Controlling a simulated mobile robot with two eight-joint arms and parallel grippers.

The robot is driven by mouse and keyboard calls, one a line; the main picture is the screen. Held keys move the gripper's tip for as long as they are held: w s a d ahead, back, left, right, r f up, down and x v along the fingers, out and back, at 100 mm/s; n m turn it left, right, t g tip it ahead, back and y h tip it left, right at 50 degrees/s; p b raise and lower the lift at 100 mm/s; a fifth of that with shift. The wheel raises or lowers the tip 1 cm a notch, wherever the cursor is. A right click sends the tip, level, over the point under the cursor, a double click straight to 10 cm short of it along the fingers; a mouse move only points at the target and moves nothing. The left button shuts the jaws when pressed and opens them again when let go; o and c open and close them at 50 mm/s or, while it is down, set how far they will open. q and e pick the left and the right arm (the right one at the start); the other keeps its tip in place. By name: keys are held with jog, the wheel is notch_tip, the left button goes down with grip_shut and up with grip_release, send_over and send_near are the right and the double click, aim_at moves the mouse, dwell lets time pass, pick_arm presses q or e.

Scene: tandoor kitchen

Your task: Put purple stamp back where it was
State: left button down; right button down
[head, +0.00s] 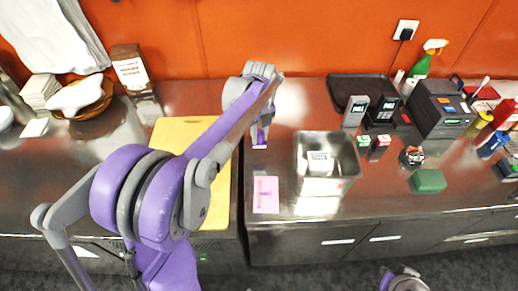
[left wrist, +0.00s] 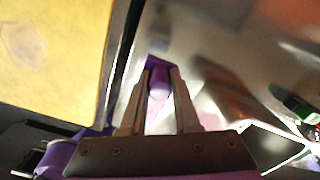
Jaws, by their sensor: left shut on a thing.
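My left gripper (head: 262,132) reaches down over the steel counter, just right of the yellow board. It is shut on the purple stamp (head: 260,144), whose lower end shows below the fingers. In the left wrist view the purple stamp (left wrist: 158,84) sits between the two fingers (left wrist: 163,75), with the shiny counter around it. I cannot tell whether its base touches the counter. A pink paper (head: 266,202) with a small purple mark lies nearer to me on the counter. My right gripper is not seen; only part of my right arm shows at the bottom edge.
A steel container (head: 300,172) with a white item inside stands to the right of the gripper. The yellow board (head: 172,134) lies left.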

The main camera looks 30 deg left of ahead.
pick_arm(q)
jog(key=shift+f, duration=3.05)
jog(key=shift+f, duration=0.15)
jog(key=c, duration=0.6)
grip_release()
jog(key=shift+c, duration=0.2)
